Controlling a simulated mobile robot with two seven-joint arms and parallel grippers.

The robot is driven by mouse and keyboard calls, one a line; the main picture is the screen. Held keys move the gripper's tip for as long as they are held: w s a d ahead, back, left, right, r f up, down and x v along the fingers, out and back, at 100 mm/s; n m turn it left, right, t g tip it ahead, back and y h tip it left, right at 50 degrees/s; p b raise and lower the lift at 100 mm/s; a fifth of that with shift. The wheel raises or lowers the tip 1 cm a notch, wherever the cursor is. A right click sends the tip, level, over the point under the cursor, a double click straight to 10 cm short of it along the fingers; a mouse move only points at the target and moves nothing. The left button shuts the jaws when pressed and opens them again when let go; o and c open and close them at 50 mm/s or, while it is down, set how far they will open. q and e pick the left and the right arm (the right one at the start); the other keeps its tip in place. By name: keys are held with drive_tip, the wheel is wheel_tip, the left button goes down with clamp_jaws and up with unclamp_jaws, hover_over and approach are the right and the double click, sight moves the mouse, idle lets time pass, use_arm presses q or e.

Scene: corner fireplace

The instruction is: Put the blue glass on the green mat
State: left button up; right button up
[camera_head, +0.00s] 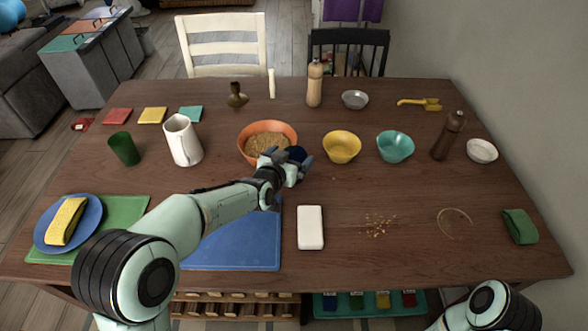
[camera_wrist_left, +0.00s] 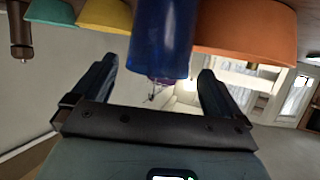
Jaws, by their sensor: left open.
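The blue glass (camera_head: 297,154) stands beside the orange bowl, mostly hidden by my left gripper (camera_head: 288,160). In the left wrist view, which is upside down, the glass (camera_wrist_left: 162,38) hangs from the top between the open fingertips of my left gripper (camera_wrist_left: 158,72). Gaps show on both sides of it, so the fingers do not grip it. The green mat (camera_head: 124,209) lies at the front left of the table, partly covered by a blue plate (camera_head: 90,228) with a yellow cloth or sponge on it. My right gripper is out of view; only part of that arm shows bottom right.
The orange bowl (camera_head: 262,129) is close to the left gripper, and a yellow bowl (camera_head: 342,147) stands to its right. A white pitcher (camera_head: 183,140) and green glass (camera_head: 124,148) stand left. A blue mat (camera_head: 240,248) lies under my left arm. Small coasters include a teal-green one (camera_head: 190,113).

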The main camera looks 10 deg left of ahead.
sight(298, 151)
use_arm(q)
drive_tip(key=x, duration=0.2)
drive_tip(key=b+x, duration=0.1)
drive_tip(key=x, duration=0.1)
drive_tip(key=shift+w+d+f, duration=0.15)
drive_tip(key=shift+d+f, duration=0.05)
drive_tip(key=shift+f, duration=0.1)
drive_tip(key=shift+c, duration=0.3)
drive_tip(key=c, duration=1)
drive_tip(key=shift+r, duration=0.15)
drive_tip(key=shift+c, duration=1.1)
